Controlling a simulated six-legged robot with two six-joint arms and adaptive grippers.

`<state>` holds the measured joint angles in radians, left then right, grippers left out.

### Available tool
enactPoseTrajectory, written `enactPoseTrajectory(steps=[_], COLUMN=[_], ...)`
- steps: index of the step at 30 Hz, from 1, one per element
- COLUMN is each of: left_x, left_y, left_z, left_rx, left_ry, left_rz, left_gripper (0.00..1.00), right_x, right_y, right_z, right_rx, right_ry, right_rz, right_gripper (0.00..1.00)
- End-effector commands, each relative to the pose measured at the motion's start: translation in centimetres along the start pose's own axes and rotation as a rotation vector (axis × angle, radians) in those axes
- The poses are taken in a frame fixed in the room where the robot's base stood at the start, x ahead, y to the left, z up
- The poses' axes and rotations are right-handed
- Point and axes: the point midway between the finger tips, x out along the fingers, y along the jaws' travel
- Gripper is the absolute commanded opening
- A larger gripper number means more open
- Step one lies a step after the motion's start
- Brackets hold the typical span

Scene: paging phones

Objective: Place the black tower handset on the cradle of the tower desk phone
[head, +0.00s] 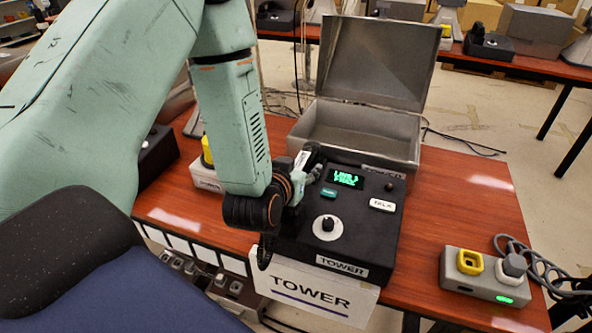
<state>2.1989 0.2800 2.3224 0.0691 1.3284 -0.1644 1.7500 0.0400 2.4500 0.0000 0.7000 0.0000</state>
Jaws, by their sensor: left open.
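The tower desk phone (357,228) is a black box with a green-lit display, a white knob, a TALK button and a TOWER label. It stands on the red-brown table. My left gripper (308,178) is over the left side of the phone, pointing away from me, with its jaws open. A dark rounded piece (314,153) shows just beyond the fingers; it looks like an end of the black tower handset. The rest of the handset and the cradle are mostly hidden by my gripper and wrist, so I cannot tell whether the handset is seated. My right gripper is out of view.
An open grey metal case (362,134) stands behind the phone. A TOWER sign (312,296) hangs at the front edge. A grey box (484,277) with a yellow-framed socket and a plugged cable is at right.

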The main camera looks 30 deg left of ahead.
Motion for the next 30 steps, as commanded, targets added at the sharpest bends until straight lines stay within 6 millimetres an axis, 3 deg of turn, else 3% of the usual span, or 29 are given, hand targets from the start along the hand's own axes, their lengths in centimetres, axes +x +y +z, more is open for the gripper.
enactPoseTrajectory(steps=[5,12,30], left_x=[-1.9,-6.6,-10.2], left_y=[0.0,0.0,0.0], left_z=[-0.3,-0.5,-0.5], left_rx=[-0.001,0.002,0.002], left_ry=[-0.002,-0.004,-0.004], left_rz=[0.0,-0.001,-0.001], left_gripper=[0.56,0.56,0.56], right_x=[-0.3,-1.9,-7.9], right_y=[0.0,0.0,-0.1], right_z=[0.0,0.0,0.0], right_rx=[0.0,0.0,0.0], right_ry=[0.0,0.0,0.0], right_rz=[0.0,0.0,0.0], right_gripper=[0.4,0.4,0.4])
